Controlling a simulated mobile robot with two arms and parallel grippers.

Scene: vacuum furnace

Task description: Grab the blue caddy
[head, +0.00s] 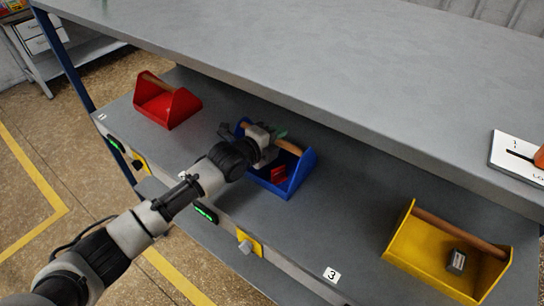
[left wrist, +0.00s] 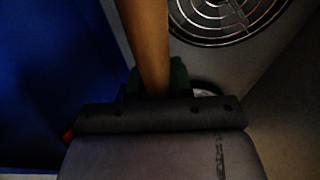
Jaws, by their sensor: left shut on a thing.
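The blue caddy (head: 304,172) stands on the lower shelf, in the middle of the row, with a wooden bar handle (head: 288,146) across its top and a red item (head: 278,174) inside. My left gripper (head: 277,136) is at the handle and shut on it. In the left wrist view the wooden handle (left wrist: 146,45) runs into the jaws, and the caddy's blue wall (left wrist: 50,70) fills the left side. The gripper and wrist hide part of the caddy. My right gripper is in neither view.
A red caddy (head: 170,108) stands to the left and a yellow caddy (head: 430,250) with a small dark block (head: 456,261) to the right. The grey upper worktop (head: 330,60) overhangs behind. Knobs (head: 245,246) line the shelf's front edge.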

